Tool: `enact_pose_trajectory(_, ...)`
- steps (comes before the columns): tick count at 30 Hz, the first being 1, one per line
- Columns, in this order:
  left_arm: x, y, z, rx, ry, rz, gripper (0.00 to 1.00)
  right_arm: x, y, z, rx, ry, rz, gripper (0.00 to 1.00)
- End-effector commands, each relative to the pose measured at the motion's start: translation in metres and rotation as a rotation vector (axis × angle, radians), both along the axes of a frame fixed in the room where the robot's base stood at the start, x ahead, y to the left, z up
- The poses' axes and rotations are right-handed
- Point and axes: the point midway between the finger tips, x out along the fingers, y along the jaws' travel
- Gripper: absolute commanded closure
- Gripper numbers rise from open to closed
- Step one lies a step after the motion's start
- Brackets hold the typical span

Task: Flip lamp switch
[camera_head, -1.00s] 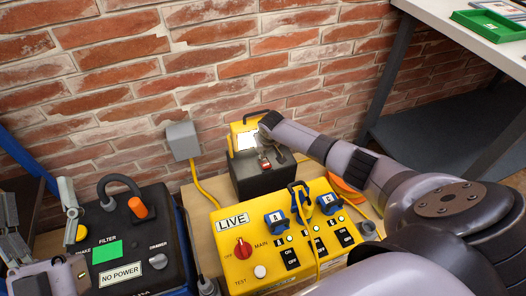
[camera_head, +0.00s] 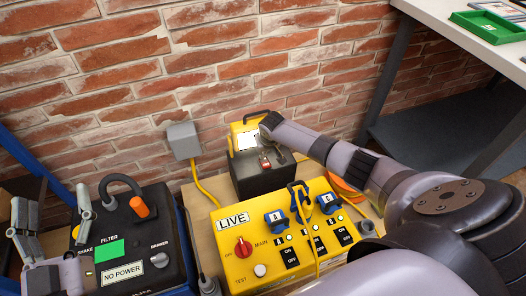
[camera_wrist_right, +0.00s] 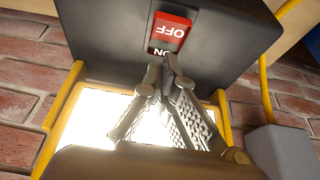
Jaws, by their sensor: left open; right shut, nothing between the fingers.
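The lamp is a black box (camera_head: 262,180) with a yellow frame (camera_head: 237,128) and a bright white panel (camera_head: 246,141); it stands against the brick wall. Its red switch (camera_head: 266,163) is on the box. In the right wrist view the switch (camera_wrist_right: 171,29) shows a red OFF half and a dark ON half, upside down. My right gripper (camera_wrist_right: 164,82) is shut and empty, its tips close to the ON end; I cannot tell whether they touch. My left gripper (camera_head: 52,218) is open and empty beside the black filter box.
A yellow LIVE switch panel (camera_head: 240,270) with blue plugs and cables stands in front of the lamp. The black filter box (camera_head: 170,215) with a NO POWER label is at left. A grey wall box (camera_head: 183,140) and a white table (camera_head: 480,38) are nearby.

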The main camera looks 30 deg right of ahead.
Motion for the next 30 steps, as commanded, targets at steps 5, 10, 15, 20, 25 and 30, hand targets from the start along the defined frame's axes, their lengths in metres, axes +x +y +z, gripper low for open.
enact_pose_trajectory(5, 0.000, 0.000, 0.000, 0.000, 0.000, 0.000, 0.33, 0.000, 0.000, 0.000, 0.000, 0.000, 0.000, 1.00)
enact_pose_trajectory(10, 0.000, 0.000, 0.000, 0.000, 0.000, 0.000, 0.33, -0.001, 0.000, 0.002, 0.000, 0.000, 0.000, 1.00)
enact_pose_trajectory(15, 0.000, 0.000, 0.000, 0.000, 0.000, 0.000, 0.33, -0.006, 0.001, 0.017, 0.001, -0.001, 0.000, 1.00)
enact_pose_trajectory(20, 0.000, 0.000, 0.000, 0.000, -0.001, 0.000, 0.33, -0.016, 0.003, 0.043, -0.001, -0.003, 0.002, 1.00)
enact_pose_trajectory(25, 0.000, 0.000, 0.000, 0.000, -0.001, 0.000, 0.33, -0.028, 0.006, 0.073, 0.000, -0.002, 0.002, 1.00)
enact_pose_trajectory(30, 0.000, 0.000, 0.000, 0.000, -0.001, 0.000, 0.33, -0.037, 0.008, 0.098, -0.001, -0.002, 0.001, 1.00)
